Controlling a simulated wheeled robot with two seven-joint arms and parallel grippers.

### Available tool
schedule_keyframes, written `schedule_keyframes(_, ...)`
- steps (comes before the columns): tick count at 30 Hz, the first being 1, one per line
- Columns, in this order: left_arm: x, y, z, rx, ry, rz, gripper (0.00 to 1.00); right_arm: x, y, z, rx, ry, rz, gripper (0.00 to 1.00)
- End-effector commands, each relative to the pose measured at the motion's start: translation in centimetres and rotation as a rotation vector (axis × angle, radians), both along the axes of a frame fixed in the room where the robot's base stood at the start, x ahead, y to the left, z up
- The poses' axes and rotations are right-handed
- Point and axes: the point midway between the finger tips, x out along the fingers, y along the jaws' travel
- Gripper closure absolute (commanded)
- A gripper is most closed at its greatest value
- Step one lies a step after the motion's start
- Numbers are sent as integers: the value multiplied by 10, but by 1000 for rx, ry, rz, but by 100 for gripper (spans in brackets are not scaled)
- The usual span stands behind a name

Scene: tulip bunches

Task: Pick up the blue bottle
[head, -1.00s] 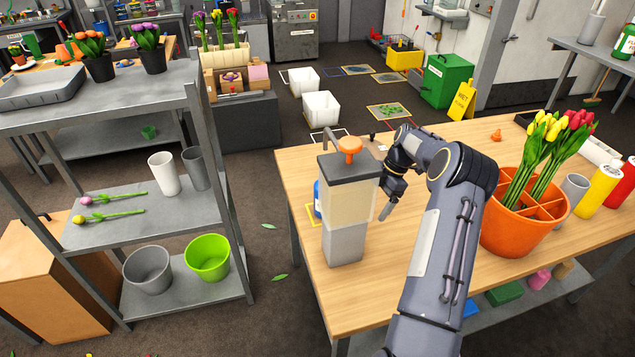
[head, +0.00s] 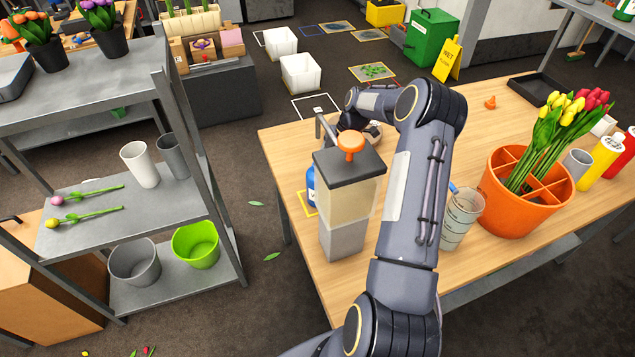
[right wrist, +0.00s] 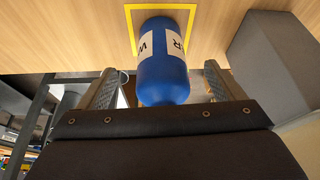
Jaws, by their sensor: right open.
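The blue bottle (head: 311,188) stands on the wooden table at its left side, in a yellow-outlined square (head: 306,205). In the head view it is mostly hidden behind the pump dispenser (head: 347,190). In the right wrist view the blue bottle (right wrist: 162,78) with its white label is large and central. My left gripper is not in view.
The tall dispenser stands close beside the bottle, and also shows in the right wrist view (right wrist: 270,65). An orange divided pot (head: 518,205) with tulips and a patterned cup (head: 460,222) stand right of my arm. A grey shelf (head: 95,215) is left, across a floor gap.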

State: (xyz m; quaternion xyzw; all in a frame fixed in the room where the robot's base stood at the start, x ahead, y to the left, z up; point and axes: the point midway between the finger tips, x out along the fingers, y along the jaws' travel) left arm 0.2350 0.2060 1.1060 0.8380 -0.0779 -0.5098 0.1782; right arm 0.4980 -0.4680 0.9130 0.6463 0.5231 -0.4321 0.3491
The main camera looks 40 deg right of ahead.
Motion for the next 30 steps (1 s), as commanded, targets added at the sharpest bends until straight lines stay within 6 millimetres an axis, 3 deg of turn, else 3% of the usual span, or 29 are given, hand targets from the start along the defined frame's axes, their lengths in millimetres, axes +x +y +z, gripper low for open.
schedule_keyframes(11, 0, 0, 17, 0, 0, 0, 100, 9, 48, 2, 1, 1, 3, 12)
schedule_keyframes(21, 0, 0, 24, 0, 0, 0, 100, 11, 50, -11, 0, -1, 0, 12)
schedule_keyframes(30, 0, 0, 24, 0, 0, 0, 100, 11, 50, -11, 0, -1, 0, 48)
